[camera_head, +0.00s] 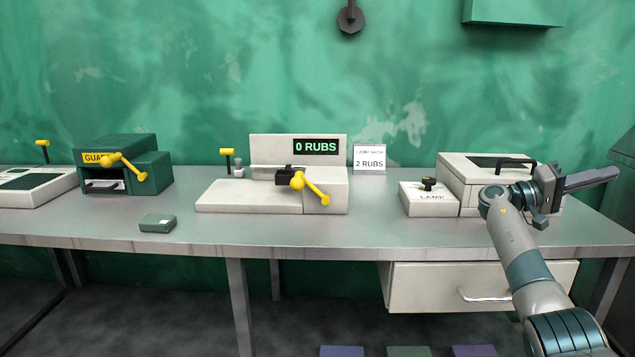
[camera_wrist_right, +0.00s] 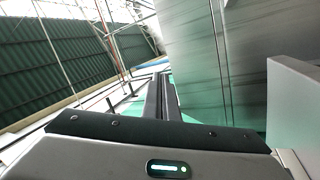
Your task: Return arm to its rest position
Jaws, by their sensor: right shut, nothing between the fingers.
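My right arm (camera_head: 525,255) reaches up from the lower right in the head view. My right gripper (camera_head: 592,179) is at the right end of the bench, in front of a white box with a dark lid window and black handle. Its fingers point right and are shut with nothing between them. In the right wrist view the shut fingers (camera_wrist_right: 161,98) run side by side past the dark palm edge. My left gripper is not in the head view.
A metal bench (camera_head: 370,228) spans the view. It holds the white lidded box (camera_head: 470,175), a LAMP switch box (camera_head: 428,197), a rub machine (camera_head: 250,196) reading 0 RUBS, a 2 RUBS card (camera_head: 369,158), a green guard box (camera_head: 150,165) and a small green block (camera_head: 158,223). A drawer (camera_head: 440,285) hangs below.

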